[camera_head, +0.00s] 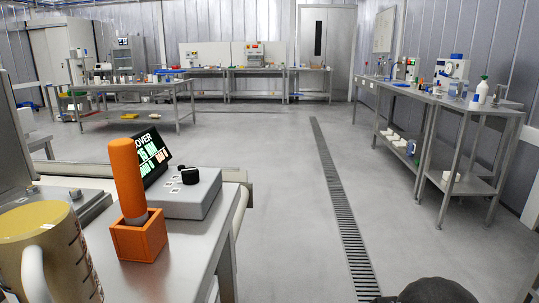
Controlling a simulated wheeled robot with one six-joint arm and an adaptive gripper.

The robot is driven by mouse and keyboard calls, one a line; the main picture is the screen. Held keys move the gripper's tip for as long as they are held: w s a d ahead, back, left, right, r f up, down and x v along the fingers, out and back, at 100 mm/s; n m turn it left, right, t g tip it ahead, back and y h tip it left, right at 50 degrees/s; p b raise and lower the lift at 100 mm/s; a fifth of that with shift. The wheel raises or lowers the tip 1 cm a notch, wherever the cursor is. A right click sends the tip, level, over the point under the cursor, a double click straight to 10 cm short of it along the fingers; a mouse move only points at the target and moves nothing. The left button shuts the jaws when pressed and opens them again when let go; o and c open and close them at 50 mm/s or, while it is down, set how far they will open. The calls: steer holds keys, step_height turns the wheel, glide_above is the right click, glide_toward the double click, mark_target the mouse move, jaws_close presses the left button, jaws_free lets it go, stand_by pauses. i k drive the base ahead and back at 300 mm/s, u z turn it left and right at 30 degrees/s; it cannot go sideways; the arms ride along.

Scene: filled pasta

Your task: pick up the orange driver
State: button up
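The orange driver (127,172) stands upright on the near left bench, with its thick orange handle up. Its grey lower part goes down into a small square orange holder (139,236), which hides its lower end. My gripper is not in view.
A mug with tan contents (40,240) stands left of the holder, close to it. A grey control box (184,192) with a black knob and a lit display (153,155) stands just behind. Open floor with a drain grate (340,200) lies right; a bench (440,95) stands along the right wall.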

mark_target(123, 154)
steer(key=k, duration=1)
steer(key=z, duration=0.8)
steer(key=i, duration=0.85)
steer(key=u, duration=2.15)
steer(key=i, duration=0.5)
